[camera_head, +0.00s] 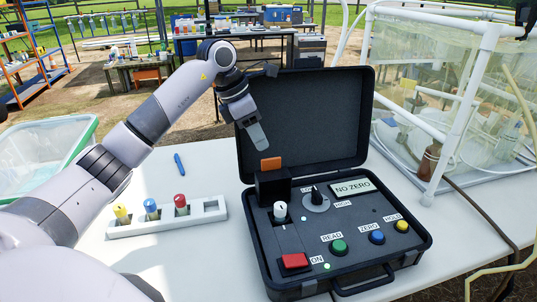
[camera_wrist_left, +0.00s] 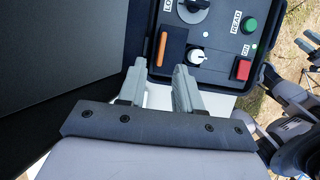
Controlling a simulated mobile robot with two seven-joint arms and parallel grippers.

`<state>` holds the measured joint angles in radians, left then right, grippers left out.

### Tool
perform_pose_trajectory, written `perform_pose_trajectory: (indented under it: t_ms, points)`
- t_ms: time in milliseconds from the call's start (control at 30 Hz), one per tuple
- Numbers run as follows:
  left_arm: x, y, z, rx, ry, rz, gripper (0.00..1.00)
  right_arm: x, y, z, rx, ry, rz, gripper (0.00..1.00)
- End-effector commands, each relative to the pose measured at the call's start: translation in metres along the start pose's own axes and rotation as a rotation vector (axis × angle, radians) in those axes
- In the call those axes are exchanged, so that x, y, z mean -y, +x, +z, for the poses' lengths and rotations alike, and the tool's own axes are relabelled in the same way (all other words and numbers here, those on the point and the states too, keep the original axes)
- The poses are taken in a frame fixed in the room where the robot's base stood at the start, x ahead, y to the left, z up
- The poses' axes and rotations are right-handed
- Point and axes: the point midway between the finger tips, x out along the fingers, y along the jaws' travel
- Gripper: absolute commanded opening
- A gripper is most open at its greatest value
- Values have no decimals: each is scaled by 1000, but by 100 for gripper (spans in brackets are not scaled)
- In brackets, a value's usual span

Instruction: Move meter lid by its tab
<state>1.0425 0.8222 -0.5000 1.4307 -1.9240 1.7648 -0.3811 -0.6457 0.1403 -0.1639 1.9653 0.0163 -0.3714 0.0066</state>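The meter lid is a small black block (camera_head: 272,188) with an upright orange tab (camera_head: 271,164). It stands at the back left of the meter panel (camera_head: 362,233), behind a white-capped vial (camera_head: 280,211) seated in the panel. In the left wrist view the tab (camera_wrist_left: 162,48) lies ahead of my fingertips, and the white cap (camera_wrist_left: 196,56) is beside it. My left gripper (camera_head: 258,136) hangs above the tab, in front of the raised case lid (camera_head: 318,120). In the left wrist view its fingers (camera_wrist_left: 160,76) are apart with nothing between them.
A white rack (camera_head: 208,212) with yellow, blue and red capped vials stands left of the case. A blue pen (camera_head: 179,164) lies behind it. A clear bin (camera_head: 42,150) is at far left. A clear-walled frame enclosure (camera_head: 450,90) is at right. The panel display reads NO ZERO.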

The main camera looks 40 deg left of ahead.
Motion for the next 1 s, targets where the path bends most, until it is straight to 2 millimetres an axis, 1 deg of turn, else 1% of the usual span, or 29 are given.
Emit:
perform_pose_trajectory:
  t_ms: [300,400,533,800,833,867,900,933,1000]
  points:
    - [2,47,0,-3,0,-6,34,0,-1,0,2,-2,0,43]
    - [2,59,0,-2,0,-6,34,0,-1,0,1,-2,1,43]
    - [1,67,0,0,0,-3,34,-1,-1,0,2,-3,1,43]
    - [1,69,0,0,0,-3,34,-1,-1,2,4,-3,2,43]
    - [1,69,0,0,0,-3,28,-1,-1,2,4,-3,2,43]
    - [1,69,0,0,0,-3,18,-1,-1,2,4,-3,2,43]
    - [1,69,0,0,0,-3,5,-1,-1,2,4,-3,2,43]
    - [1,69,0,1,0,-3,0,-1,-1,2,4,-3,2,43]
    - [1,69,0,1,0,-3,0,-1,-1,2,4,-3,2,43]
